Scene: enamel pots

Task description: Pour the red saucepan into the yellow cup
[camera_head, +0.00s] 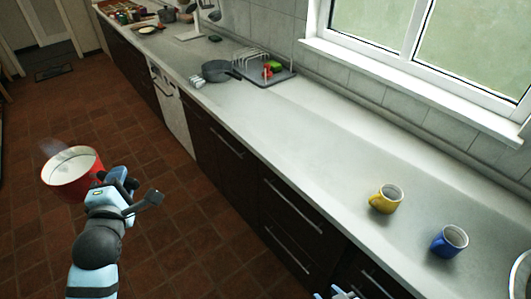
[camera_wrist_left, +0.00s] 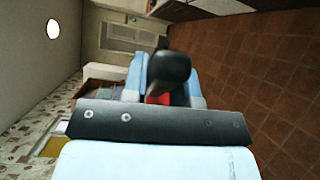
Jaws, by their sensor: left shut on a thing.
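The red saucepan (camera_head: 78,189) is held in the air over the floor at the left of the head view, clear of the counter. Its pale inside shows, with a faint wisp of steam above the rim; I cannot make out what it holds. My left gripper (camera_head: 124,184) is shut on its dark handle, at the pan's right side. In the left wrist view, the dark handle end (camera_wrist_left: 170,70) and a bit of red show between the fingers. The yellow cup (camera_head: 380,203) stands upright on the counter, well to the right of the pan. A small part of my right gripper (camera_head: 338,293) shows at the bottom edge.
A blue cup (camera_head: 445,243) stands right of the yellow cup on the counter (camera_head: 300,150). A metal bowl rim (camera_head: 522,275) shows at the right edge. A grey pan (camera_head: 218,72) and a dish rack (camera_head: 262,66) stand farther back. The counter between is clear.

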